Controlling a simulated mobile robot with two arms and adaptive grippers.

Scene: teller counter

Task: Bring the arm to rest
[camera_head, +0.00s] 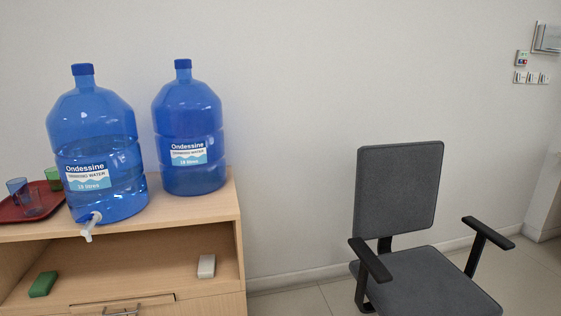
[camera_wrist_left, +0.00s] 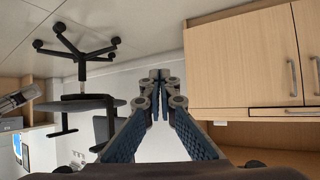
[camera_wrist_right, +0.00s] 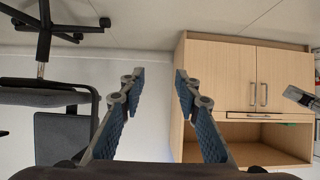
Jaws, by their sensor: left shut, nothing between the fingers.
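My left gripper (camera_wrist_left: 160,76) is in the middle of the left wrist view, its fingertips together with nothing between them. My right gripper (camera_wrist_right: 160,76) is in the right wrist view, its fingers apart and the space between them empty. Both wrist views look upside down, and each gripper is in free air, touching nothing that I can see. Neither arm shows in the head view.
A wooden cabinet (camera_head: 240,262) bears two blue water bottles (camera_head: 190,115) (camera_head: 95,140) and a red tray (camera_head: 10,207) with cups. A green block (camera_head: 43,284) and a white block (camera_head: 206,266) lie on its shelf. A grey office chair (camera_head: 398,190) stands right of it, with floor between.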

